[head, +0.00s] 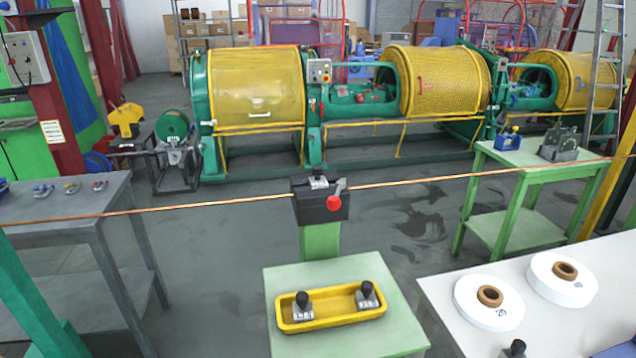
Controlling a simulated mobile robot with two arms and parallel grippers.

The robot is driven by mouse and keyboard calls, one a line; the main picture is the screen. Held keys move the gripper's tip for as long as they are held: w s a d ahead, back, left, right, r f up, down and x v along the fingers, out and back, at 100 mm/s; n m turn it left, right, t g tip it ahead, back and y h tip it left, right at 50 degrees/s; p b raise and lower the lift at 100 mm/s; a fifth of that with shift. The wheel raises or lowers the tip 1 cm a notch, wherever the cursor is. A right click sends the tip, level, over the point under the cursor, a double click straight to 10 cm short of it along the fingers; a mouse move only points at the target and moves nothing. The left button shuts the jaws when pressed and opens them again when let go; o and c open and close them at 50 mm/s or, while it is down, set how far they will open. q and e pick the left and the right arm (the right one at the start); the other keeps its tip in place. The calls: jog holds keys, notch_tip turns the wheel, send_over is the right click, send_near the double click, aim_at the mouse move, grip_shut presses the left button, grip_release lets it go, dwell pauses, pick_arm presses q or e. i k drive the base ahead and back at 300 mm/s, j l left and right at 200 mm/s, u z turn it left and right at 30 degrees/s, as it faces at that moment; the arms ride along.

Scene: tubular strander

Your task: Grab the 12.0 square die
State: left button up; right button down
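A yellow tray (332,322) lies on the pale green stand in the lower middle of the head view. Two small grey metal blocks with black knobs sit in it, a left block (303,313) and a right block (367,302). Both have marks on their faces, too small to read surely, so I cannot tell which is the 12.0 square die. A dark die holder (320,208) with a red knob stands behind the tray, with a small grey piece on top. Another black-knobbed piece (513,350) is cut off at the bottom edge. Neither gripper is in view.
A copper-coloured wire (420,178) runs across the view at the holder. A white table (440,292) with two white spools (489,302) is at right. A grey bench (50,222) with small tools is at left. A green table (520,155) and strander stand behind.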

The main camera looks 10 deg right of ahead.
aim_at(319, 181)
jog(key=i+j, duration=0.65)
jog(key=i, duration=0.1)
